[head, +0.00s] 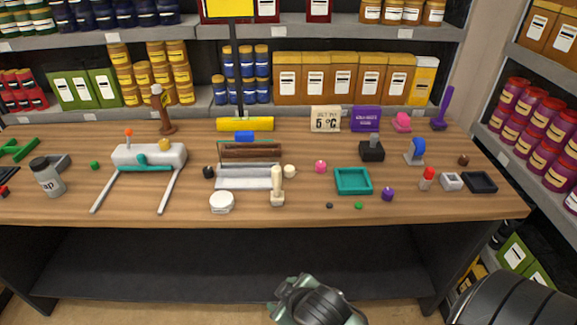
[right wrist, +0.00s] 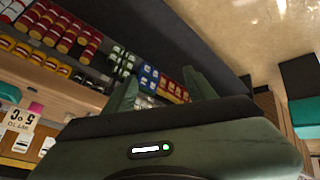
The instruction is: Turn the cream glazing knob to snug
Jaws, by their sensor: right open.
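A small round cream knob (head: 289,171) sits at the right side of a framed unit with brown bars and a pale tray-like front (head: 248,178), on the wooden table. I take it for the glazing knob; its exact attachment is too small to tell. A black knob (head: 208,171) is at the unit's left side. My right gripper (head: 285,291) is low in front of the table, well apart from the knob. In the right wrist view its two green fingers (right wrist: 160,92) are spread with nothing between them. The knob is not visible there. My left gripper is not in view.
A cream upright-handled piece (head: 277,187) stands just in front of the knob, and a round white tin (head: 222,202) lies to its left. A pink knob (head: 321,166) and teal tray (head: 353,182) are to the right. The table's front edge is largely clear.

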